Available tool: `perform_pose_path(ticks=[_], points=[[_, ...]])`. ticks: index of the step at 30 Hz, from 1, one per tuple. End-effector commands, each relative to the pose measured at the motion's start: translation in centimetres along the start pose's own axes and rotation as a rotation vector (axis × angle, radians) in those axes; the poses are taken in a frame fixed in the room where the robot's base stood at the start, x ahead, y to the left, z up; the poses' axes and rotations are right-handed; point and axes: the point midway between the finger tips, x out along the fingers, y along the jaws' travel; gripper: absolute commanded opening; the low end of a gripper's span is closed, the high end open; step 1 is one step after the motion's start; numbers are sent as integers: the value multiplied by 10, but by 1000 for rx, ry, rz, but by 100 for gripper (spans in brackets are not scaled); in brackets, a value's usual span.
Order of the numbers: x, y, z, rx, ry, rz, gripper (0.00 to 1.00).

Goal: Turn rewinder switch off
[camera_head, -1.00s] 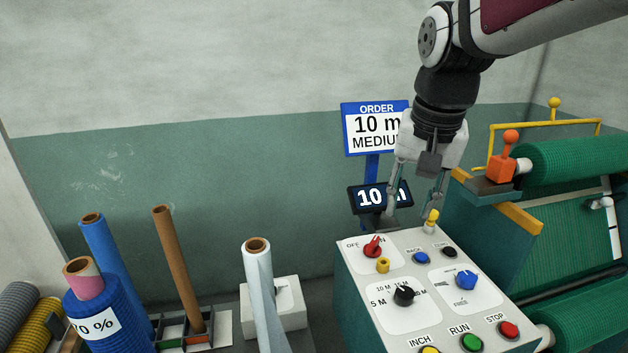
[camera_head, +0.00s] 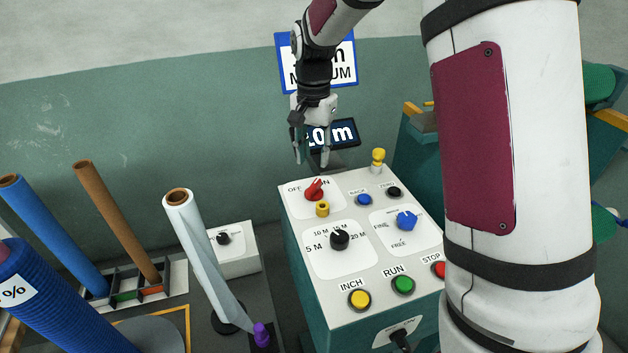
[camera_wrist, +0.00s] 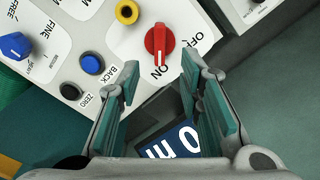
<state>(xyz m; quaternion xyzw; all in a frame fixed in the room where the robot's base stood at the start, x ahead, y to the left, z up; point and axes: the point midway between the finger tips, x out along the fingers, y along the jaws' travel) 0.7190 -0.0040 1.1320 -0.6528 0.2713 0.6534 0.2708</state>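The red OFF/ON switch (camera_head: 314,190) sits at the back left of the white-topped control panel (camera_head: 296,262). In the wrist view the red switch (camera_wrist: 158,48) has its handle pointing to the ON label, with OFF to its right. My gripper (camera_head: 311,161) is above and behind the switch, fingers pointing down, apart from it. In the wrist view its two fingers (camera_wrist: 161,72) are spread and empty, with the switch just beyond the gap between the tips.
A yellow-topped post (camera_head: 378,160) stands at the panel's back edge. A yellow ring (camera_head: 322,209) is just in front of the switch. Blue, black, yellow, green and red controls share the panel. A display (camera_head: 345,133) stands behind it. My arm hides the right side.

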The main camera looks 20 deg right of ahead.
Motion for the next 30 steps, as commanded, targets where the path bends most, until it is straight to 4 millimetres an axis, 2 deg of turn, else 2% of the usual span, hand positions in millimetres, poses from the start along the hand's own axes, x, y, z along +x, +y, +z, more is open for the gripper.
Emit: perform_pose_path(ticks=[6, 12, 18, 26, 27, 30], points=[[43, 1, 2, -2, -3, 2, 33], [72, 0, 1, 0, -1, 1, 33], [85, 0, 0, -1, 0, 0, 33], [86, 0, 0, -1, 1, -1, 33], [86, 0, 0, -1, 1, -1, 31], [86, 0, 0, -1, 1, -1, 8]])
